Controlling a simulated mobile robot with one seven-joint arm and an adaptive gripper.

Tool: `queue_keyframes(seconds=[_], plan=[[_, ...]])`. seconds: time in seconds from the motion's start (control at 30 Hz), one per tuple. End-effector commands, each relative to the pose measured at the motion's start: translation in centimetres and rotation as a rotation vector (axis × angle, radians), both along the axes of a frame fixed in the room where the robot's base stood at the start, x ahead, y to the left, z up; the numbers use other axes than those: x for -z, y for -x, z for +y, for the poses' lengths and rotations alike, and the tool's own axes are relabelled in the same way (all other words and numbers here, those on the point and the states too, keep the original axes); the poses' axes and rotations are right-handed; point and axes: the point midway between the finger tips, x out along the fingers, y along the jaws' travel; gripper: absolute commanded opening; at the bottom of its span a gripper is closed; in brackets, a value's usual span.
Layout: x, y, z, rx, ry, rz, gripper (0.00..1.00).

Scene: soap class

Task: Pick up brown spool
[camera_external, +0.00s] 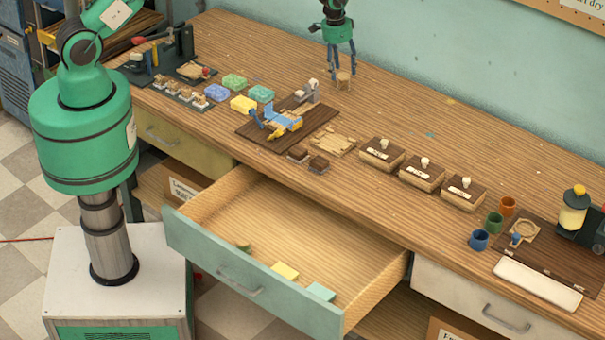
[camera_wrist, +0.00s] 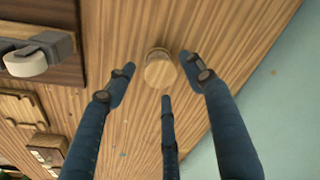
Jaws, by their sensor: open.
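The brown spool (camera_external: 343,80) is a small, light tan wooden cylinder. It stands upright on the workbench near the back wall; in the wrist view the spool (camera_wrist: 160,72) shows its round top at the upper middle. My gripper (camera_external: 341,67) points down just above and around it. In the wrist view my gripper (camera_wrist: 160,80) has its three dark blue fingers spread apart around the spool, with gaps on each side. It is open and holds nothing. Whether any finger touches the spool cannot be told.
A dark board with a yellow and blue device (camera_external: 283,120) lies to the left. A light wooden plate (camera_external: 332,141) and several labelled wooden boxes (camera_external: 422,174) stand farther forward. The teal wall (camera_wrist: 285,100) is close behind. The bench right around the spool is clear. A drawer (camera_external: 255,285) stands open in front.

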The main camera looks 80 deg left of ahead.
Motion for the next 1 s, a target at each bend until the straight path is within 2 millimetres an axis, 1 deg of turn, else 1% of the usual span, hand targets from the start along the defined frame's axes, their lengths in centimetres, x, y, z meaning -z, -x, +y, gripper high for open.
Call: queue_keyframes(seconds=[0.5,0.67,1.0], plan=[[4.3,-0.7,0.0,0.0,0.0,0.001,0.53],[4.8,-0.8,0.0,0.0,0.0,-0.001,0.53],[4.8,-0.8,0.0,0.0,0.0,0.0,0.53]])
